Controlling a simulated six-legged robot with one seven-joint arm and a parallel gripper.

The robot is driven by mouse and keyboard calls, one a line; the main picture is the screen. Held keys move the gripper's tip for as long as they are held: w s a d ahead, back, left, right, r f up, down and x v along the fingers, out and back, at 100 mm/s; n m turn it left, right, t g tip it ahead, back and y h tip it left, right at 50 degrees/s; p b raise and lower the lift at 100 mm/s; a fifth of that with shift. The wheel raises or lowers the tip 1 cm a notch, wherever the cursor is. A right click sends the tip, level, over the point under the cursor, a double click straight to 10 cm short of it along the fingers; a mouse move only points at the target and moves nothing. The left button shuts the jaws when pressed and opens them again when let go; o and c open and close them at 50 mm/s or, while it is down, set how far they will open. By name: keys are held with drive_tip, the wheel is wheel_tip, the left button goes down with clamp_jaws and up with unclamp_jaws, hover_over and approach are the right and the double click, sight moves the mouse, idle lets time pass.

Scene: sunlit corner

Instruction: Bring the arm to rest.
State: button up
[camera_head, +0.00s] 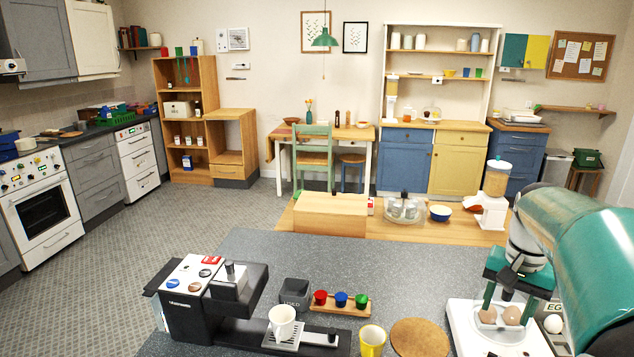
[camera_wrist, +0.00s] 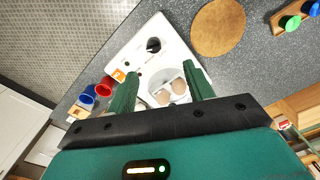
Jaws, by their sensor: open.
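My gripper (camera_head: 507,299) is at the right of the counter in the head view, pointing down above a white appliance (camera_head: 478,335). Its two green fingers are open and apart. In the wrist view the fingers of my gripper (camera_wrist: 160,72) stand either side of a round tray on the white appliance (camera_wrist: 130,58). Two brown eggs (camera_wrist: 179,86) lie there between the fingers; neither is visibly gripped. The brown eggs (camera_head: 512,314) also show under the gripper in the head view. My teal arm fills the right side of the head view.
A white egg (camera_head: 553,323) sits right of the appliance. Left are a round cork mat (camera_head: 419,338), a yellow cup (camera_head: 373,341), a rack of coloured tampers (camera_head: 342,303) and a coffee machine (camera_head: 200,300). Behind the machine and rack, the grey counter (camera_head: 330,262) is clear.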

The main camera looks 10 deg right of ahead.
drive_tip(key=s+a+n+t, duration=0.2)
drive_tip(key=s+a+n, duration=0.2)
drive_tip(key=a, duration=0.8)
drive_tip(key=s+a+f+n+t, duration=0.1)
drive_tip(key=s+a+n+t, duration=0.2)
drive_tip(key=a, duration=1)
drive_tip(key=s+n, duration=0.2)
drive_tip(key=s, duration=0.2)
drive_tip(key=shift+a+f, duration=0.15)
drive_tip(key=shift+a, duration=0.05)
drive_tip(key=c, duration=0.3)
drive_tip(key=shift+c, duration=0.2)
drive_tip(key=shift+d, duration=0.2)
